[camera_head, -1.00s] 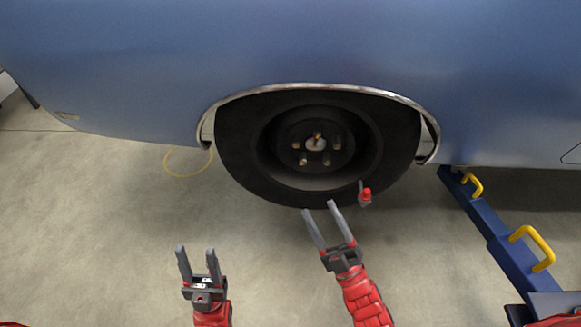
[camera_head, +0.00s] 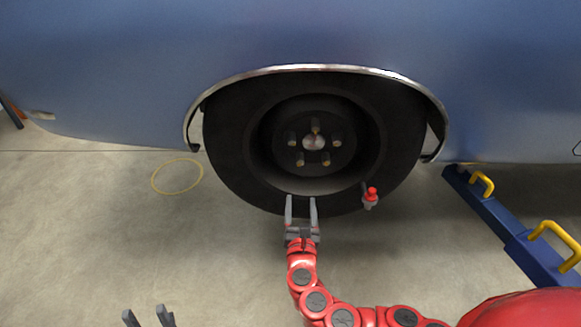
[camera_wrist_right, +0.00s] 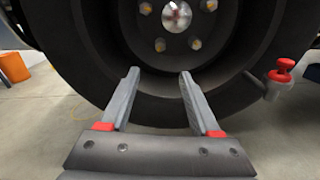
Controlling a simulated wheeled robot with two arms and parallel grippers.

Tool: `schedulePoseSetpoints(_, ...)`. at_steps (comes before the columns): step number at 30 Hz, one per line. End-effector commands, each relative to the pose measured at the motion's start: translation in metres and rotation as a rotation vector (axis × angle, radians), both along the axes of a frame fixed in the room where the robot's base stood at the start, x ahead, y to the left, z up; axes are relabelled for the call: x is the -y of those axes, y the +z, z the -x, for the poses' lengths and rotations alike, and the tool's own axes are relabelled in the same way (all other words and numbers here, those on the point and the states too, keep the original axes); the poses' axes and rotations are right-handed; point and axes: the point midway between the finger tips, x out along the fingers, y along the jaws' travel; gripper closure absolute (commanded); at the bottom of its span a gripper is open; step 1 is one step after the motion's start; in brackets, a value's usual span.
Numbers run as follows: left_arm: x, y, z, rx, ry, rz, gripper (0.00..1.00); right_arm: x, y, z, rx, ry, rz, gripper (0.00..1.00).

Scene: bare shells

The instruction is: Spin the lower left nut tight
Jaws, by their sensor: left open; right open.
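The wheel (camera_head: 235,150) sits under the arch of a blue car, with several small brass-coloured nuts or stud ends around a shiny centre hub (camera_head: 315,142). The lower left nut (camera_head: 300,160) also shows in the right wrist view (camera_wrist_right: 160,44); I cannot tell how tight it is. My right gripper (camera_head: 301,198) is open and empty in front of the tyre's lower part, below that nut and apart from it. In the right wrist view its fingers (camera_wrist_right: 159,72) point up towards the nut. My left gripper (camera_head: 146,315) is open and empty at the bottom edge, only its fingertips showing.
A grey tool-like piece with a red top (camera_head: 370,197) is at the tyre's lower right. A blue lift arm (camera_head: 510,225) with yellow handles stands at the right. A yellow loop (camera_head: 178,176) lies on the floor. An orange object (camera_wrist_right: 13,66) is at the left. The left floor is mostly clear.

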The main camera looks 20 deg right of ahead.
Motion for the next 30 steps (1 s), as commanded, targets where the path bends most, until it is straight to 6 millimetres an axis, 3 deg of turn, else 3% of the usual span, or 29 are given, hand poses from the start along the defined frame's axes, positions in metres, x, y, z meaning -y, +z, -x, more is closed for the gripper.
schedulePoseSetpoints(5, 0.0, -0.002, 0.0, 0.0, 0.0, 0.0, 0.5, 0.006, 0.001, -0.018, 0.003, -0.007, 0.004, 0.37)
schedulePoseSetpoints(21, 0.0, -0.015, 0.0, 0.0, 0.0, 0.0, 0.5, 0.035, 0.0, -0.119, 0.001, -0.005, -0.003, 0.37)
schedulePoseSetpoints(30, 0.0, -0.022, 0.0, 0.0, 0.0, 0.0, 0.5, 0.046, 0.001, -0.156, 0.002, -0.003, -0.002, 0.37)
